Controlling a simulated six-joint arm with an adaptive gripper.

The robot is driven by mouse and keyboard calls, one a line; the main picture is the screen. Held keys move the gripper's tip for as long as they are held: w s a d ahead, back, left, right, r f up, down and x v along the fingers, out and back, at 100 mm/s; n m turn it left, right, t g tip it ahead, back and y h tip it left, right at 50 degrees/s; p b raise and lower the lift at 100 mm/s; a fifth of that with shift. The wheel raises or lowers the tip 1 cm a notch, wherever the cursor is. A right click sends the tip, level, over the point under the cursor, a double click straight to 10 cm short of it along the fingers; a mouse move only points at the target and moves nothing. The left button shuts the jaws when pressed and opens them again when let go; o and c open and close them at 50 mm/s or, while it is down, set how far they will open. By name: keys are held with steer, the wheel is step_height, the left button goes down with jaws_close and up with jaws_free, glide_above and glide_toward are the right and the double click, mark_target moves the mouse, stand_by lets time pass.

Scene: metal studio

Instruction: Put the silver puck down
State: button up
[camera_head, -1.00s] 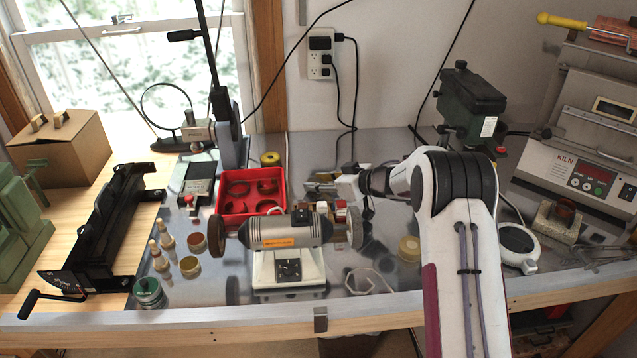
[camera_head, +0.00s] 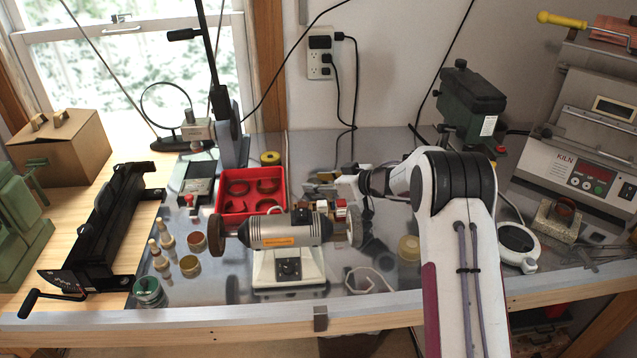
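My gripper (camera_head: 318,187) reaches left from the end of my arm, low over the metal bench top behind the bench grinder. It is to the right of the red tray (camera_head: 222,205). Its fingers are small in the picture and blend with the grey bench, so I cannot tell whether they are open or shut. I cannot make out the silver puck for certain; it may be hidden at the fingers or behind the grinder.
The bench grinder (camera_head: 285,230) stands in front of my gripper. Small red and white pieces (camera_head: 341,208) show just behind it. Several small jars and pegs (camera_head: 190,266) stand at the left. A round yellowish container (camera_head: 409,248) stands right of the grinder.

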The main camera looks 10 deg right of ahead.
steer(key=v, duration=1.2)
stand_by(0.5)
steer(key=shift+r, duration=0.1)
